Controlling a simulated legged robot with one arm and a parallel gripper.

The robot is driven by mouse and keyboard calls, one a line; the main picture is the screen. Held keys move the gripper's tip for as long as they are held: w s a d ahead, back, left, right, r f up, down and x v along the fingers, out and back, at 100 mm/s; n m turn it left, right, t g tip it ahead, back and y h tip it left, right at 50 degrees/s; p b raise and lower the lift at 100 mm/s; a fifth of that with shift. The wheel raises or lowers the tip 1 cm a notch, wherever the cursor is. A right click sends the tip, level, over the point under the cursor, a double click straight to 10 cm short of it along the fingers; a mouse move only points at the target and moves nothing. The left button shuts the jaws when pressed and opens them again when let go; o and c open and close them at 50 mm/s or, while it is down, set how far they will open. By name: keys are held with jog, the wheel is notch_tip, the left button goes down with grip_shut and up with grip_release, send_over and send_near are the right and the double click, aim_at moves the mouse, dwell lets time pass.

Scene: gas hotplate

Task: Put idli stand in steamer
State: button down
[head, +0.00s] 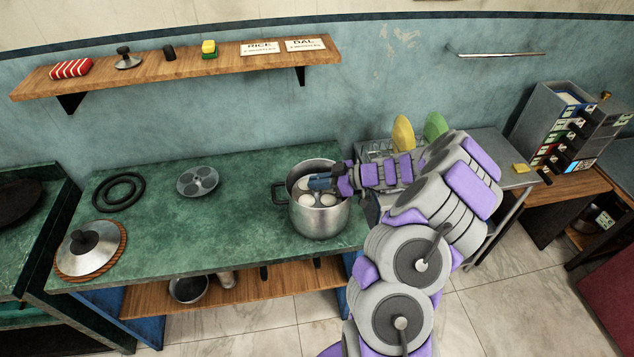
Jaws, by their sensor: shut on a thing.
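The steamer (320,221) is a tall silver pot with dark side handles, standing open at the right part of the green counter. The idli stand (325,200) shows as a metal plate with white rounds inside the pot's mouth. My gripper (312,184) reaches in from the right, over the pot's opening, and is shut on the idli stand. The gripper hides part of the stand, and the pot wall hides how deep it sits. An idli plate (198,181) with round hollows lies on the counter left of the pot.
A domed lid (90,249) rests on a round woven mat at the counter's left end. A black ring burner (119,192) lies behind it. The counter's middle (210,230) is clear. A wooden shelf (180,66) hangs above.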

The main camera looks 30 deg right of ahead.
jog(key=shift+d+f+b, duration=0.3)
jog(key=shift+d, duration=0.05)
jog(key=shift+a+f+b, duration=0.25)
jog(key=shift+a+b, duration=0.05)
jog(key=shift+b, duration=0.25)
jog(key=shift+s, duration=0.1)
jog(key=c, duration=1.2)
grip_release()
jog(key=shift+s+f, duration=0.1)
jog(key=shift+f, duration=0.05)
